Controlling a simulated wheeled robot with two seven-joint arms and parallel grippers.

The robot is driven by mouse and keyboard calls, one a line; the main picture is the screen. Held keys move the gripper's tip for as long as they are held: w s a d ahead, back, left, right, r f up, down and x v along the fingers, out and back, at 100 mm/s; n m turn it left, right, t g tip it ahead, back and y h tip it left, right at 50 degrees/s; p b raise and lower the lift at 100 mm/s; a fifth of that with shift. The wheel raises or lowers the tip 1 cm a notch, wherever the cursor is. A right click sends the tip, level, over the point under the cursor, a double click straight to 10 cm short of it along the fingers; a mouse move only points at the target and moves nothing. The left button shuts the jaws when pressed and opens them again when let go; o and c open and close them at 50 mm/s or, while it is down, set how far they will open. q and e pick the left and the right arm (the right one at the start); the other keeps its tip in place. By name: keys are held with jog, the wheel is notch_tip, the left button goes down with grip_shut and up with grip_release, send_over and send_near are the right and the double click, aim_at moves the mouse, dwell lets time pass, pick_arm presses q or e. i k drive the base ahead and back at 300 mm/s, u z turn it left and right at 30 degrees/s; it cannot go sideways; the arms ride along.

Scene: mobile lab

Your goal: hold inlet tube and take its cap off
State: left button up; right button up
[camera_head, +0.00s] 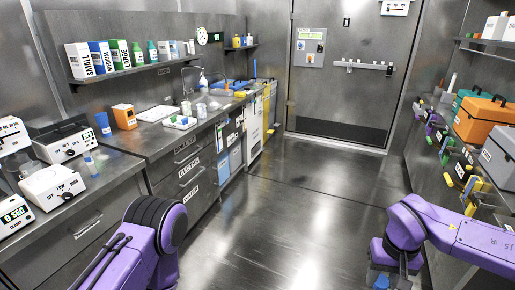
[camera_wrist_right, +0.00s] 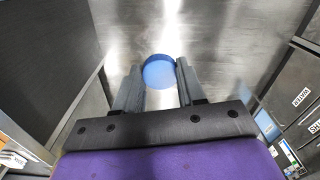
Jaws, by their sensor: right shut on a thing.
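My right gripper (camera_wrist_right: 158,72) is shut on a round blue cap (camera_wrist_right: 157,76), gripped between its two fingertips in the right wrist view. I cannot tell whether a tube is attached to the cap. In the head view a blue part of my right gripper's area (camera_head: 381,280) shows low at the right, over the floor, partly cut off by the frame edge. My left arm comes in at the bottom left, but its gripper is out of view. A clear tube with a bluish part (camera_head: 90,164) stands by the white devices at the left.
White devices (camera_head: 52,185) crowd the left counter. An orange box (camera_head: 124,116) and a blue cup (camera_head: 103,124) stand behind them. A shelf holds several bottles (camera_head: 119,54). The right shelf carries an orange case (camera_head: 484,119). The floor (camera_head: 280,215) between is clear.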

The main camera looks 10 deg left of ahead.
aim_at(88, 157)
jog(key=u, duration=0.2)
jog(key=i, duration=1.35)
jog(key=u, duration=1)
jog(key=i, duration=1.25)
jog(key=u, duration=1.35)
